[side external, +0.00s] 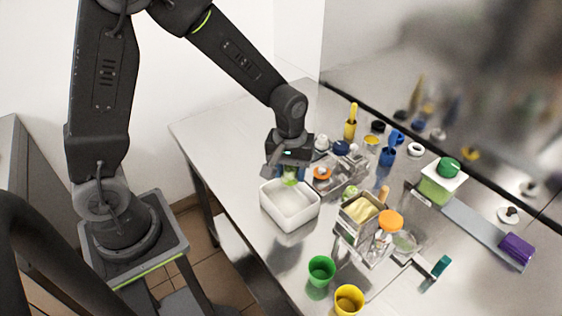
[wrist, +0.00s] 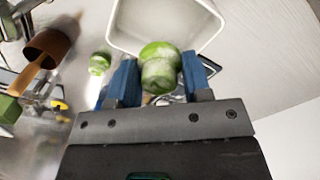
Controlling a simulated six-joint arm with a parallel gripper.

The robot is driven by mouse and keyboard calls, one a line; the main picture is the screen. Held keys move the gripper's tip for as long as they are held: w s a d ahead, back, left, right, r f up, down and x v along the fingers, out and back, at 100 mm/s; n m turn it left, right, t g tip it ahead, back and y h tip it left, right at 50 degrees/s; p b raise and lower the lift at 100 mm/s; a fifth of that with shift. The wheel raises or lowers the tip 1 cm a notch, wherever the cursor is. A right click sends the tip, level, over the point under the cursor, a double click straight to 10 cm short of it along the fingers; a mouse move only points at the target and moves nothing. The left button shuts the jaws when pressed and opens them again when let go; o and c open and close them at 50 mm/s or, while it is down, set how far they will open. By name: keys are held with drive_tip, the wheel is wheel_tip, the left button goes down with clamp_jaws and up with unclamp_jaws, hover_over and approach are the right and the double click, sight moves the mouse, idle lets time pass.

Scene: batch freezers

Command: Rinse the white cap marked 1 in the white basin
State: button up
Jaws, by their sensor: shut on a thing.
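My gripper (side external: 288,168) is over the back edge of the white basin (side external: 270,208). In the wrist view its blue fingers (wrist: 160,80) are shut on a small green and whitish rounded piece (wrist: 159,52). The green of this held piece also shows below my gripper in the side view (side external: 290,178). In the wrist view the basin rim (wrist: 112,30) lies just beyond the held piece. The basin's visible inside is white and looks bare. I cannot make out a mark 1 on anything. A white rounded piece (side external: 321,142) stands behind my gripper; I cannot tell whether it is the named cap.
Right of the basin stand a metal container with yellow contents (side external: 359,212) and an orange-lidded jar (side external: 390,222). Green (side external: 321,270) and yellow (side external: 348,300) cups stand at the front. Several bottles and caps crowd the back. The table left of the basin is clear.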

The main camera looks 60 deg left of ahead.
sight(289, 208)
drive_tip(key=shift+f, duration=4.95)
drive_tip(key=shift+r, duration=4)
drive_tip(key=shift+r, duration=0.1)
drive_tip(key=shift+r, duration=1.9)
drive_tip(key=shift+a, duration=0.1)
